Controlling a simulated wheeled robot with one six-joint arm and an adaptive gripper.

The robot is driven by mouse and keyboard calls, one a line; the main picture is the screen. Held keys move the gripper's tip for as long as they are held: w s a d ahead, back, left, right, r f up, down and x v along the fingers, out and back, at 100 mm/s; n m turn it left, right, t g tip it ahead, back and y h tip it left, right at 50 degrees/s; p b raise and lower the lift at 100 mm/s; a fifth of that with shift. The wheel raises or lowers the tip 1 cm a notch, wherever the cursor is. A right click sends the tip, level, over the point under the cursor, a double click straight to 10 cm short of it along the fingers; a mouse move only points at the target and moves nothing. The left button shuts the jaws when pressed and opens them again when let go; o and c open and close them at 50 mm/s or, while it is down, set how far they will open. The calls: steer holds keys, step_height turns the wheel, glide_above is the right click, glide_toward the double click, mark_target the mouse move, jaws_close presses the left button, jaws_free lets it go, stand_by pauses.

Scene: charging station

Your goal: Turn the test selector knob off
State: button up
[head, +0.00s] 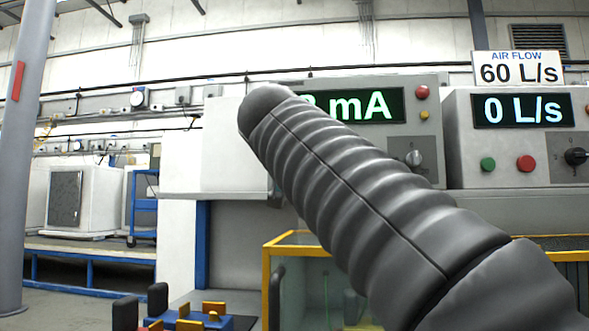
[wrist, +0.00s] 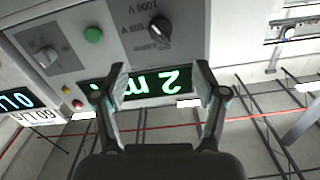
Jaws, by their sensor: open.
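A black rotary knob (wrist: 160,29) with "500 V" and "1000 V" marked beside it is on the grey panel (wrist: 120,50) in the wrist view, which is upside down. It looks like the test selector; its exact setting is hard to read. My gripper (wrist: 160,72) is open and empty, its fingertips apart in front of the mA display (wrist: 153,86). The knob lies just above the gap between the fingers, and I see no contact. In the head view my arm covers the knob and part of the panel (head: 433,140); the gripper is hidden there.
A grey knob (wrist: 46,57), a green button (wrist: 93,35) and small red and yellow lamps share the panel. The neighbouring airflow panel (head: 515,145) has its own black knob (head: 576,156). A yellow-framed clear box (head: 297,239) stands below.

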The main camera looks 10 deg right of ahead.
steer(key=p+x, duration=0.4)
steer(key=x, duration=1)
steer(key=shift+w, duration=0.1)
steer(key=c, duration=1.1)
